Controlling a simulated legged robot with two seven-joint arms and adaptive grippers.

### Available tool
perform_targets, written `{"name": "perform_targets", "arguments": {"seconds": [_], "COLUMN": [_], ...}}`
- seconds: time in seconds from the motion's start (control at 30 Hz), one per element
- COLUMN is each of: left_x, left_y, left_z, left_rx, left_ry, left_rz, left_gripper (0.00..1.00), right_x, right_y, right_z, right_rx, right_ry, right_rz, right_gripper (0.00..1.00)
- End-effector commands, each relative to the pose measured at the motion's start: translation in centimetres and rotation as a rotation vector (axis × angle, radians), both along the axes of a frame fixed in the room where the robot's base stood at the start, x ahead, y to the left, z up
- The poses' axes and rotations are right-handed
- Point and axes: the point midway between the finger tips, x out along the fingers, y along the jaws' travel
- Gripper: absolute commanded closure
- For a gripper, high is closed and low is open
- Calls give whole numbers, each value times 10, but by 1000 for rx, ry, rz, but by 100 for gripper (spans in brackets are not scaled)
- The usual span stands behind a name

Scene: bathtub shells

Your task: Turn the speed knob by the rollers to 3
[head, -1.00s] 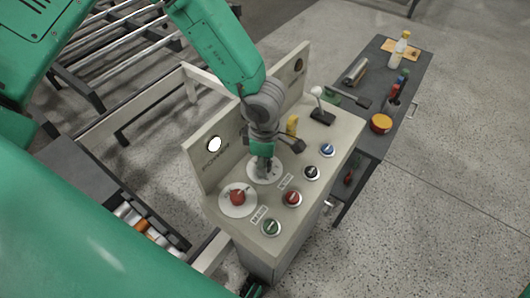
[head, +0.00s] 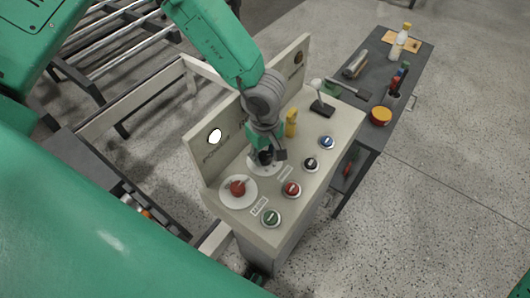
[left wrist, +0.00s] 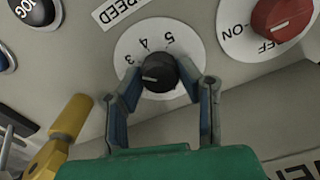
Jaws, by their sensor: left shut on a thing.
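The speed knob (left wrist: 158,72) is black and stands on a round white dial (left wrist: 148,38) marked 3, 4 and 5 where it shows. Its white pointer line points left in the left wrist view, a little below the 3. My left gripper (left wrist: 162,80) has one finger on each side of the knob and is shut on it. In the head view the left gripper (head: 265,157) stands over the dial (head: 256,168) and hides most of the knob. The SPEED label (left wrist: 122,10) is beside the dial. My right gripper is not in view.
The red OFF/ON knob (head: 237,188) is close beside the speed dial. Green (head: 271,218), red (head: 291,189), black (head: 310,164) and blue (head: 327,143) buttons line the panel's front. A yellow part (head: 291,123) and an upright back plate (head: 208,158) are near the gripper.

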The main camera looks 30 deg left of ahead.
Motion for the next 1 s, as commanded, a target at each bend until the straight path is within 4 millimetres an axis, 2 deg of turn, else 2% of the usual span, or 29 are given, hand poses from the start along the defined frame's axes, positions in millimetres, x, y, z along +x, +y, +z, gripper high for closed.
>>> {"name": "perform_targets", "arguments": {"seconds": [0.03, 0.6, 0.63, 0.67, 0.7, 1.0], "left_x": [6, 6, 6, 6, 6, 2], "left_y": [0, 0, 0, 0, 0, 0], "left_z": [3, 4, 4, 4, 4, 3], "left_rx": [-1, -2, -2, -2, -2, 0], "left_ry": [-13, -13, -13, -13, -13, -5], "left_rz": [-10, -40, -40, -40, -39, -40], "left_gripper": [98, 98, 62, 52, 49, 49], "right_x": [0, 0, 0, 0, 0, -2], "right_y": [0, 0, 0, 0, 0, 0], "right_z": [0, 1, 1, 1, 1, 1], "right_rx": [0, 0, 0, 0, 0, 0], "right_ry": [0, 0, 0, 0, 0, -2], "right_rz": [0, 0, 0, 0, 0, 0], "right_gripper": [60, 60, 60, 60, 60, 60]}}
